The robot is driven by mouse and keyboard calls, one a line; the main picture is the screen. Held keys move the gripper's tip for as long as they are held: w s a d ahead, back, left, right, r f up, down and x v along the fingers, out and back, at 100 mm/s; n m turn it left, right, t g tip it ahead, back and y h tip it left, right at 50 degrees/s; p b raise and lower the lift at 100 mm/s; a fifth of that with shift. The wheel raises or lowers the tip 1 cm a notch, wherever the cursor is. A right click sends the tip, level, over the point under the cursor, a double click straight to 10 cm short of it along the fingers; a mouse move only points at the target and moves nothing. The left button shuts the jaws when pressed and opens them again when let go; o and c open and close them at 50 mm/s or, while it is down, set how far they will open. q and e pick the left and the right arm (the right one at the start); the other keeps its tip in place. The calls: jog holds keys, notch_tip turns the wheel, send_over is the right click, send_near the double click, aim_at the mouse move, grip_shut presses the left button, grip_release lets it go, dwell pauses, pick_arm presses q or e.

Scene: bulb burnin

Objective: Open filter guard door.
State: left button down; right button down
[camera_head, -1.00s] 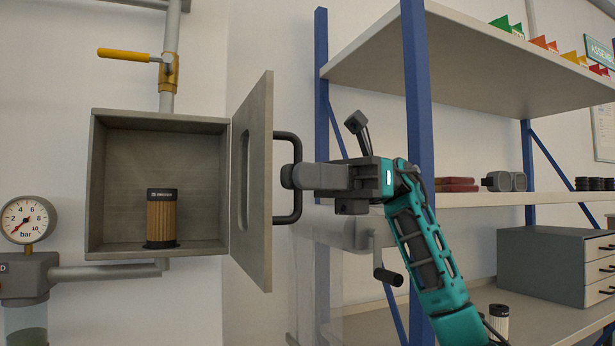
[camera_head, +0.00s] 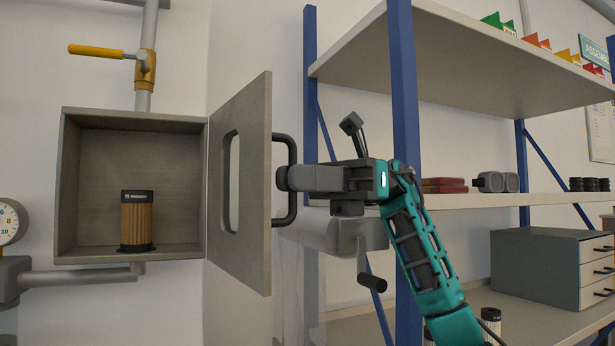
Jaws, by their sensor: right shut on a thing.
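The filter guard door (camera_head: 255,175) is a grey panel with a slot window. It stands swung open to the right of the grey box (camera_head: 85,180), hinged at the box's right edge. A black bar handle (camera_head: 290,205) is on its outer face. My right gripper (camera_head: 287,178) is shut on the upright bar of the handle. Inside the box a tan pleated filter (camera_head: 138,222) with a black cap stands upright on the box floor. My left gripper is not in view.
A yellow valve lever (camera_head: 97,50) sits on the pipe above the box. A pressure gauge (camera_head: 8,222) is at the left edge. A blue-posted shelf rack (camera_head: 405,120) stands right beside my right arm, with a grey drawer cabinet (camera_head: 535,268) on it.

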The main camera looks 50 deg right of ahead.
jog(key=shift+w+d+r, duration=0.1)
jog(key=shift+w, duration=0.2)
jog(key=c, duration=1.2)
grip_release()
jog(key=shift+w, duration=0.2)
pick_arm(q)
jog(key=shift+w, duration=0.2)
pick_arm(e)
jog(key=shift+s, duration=0.15)
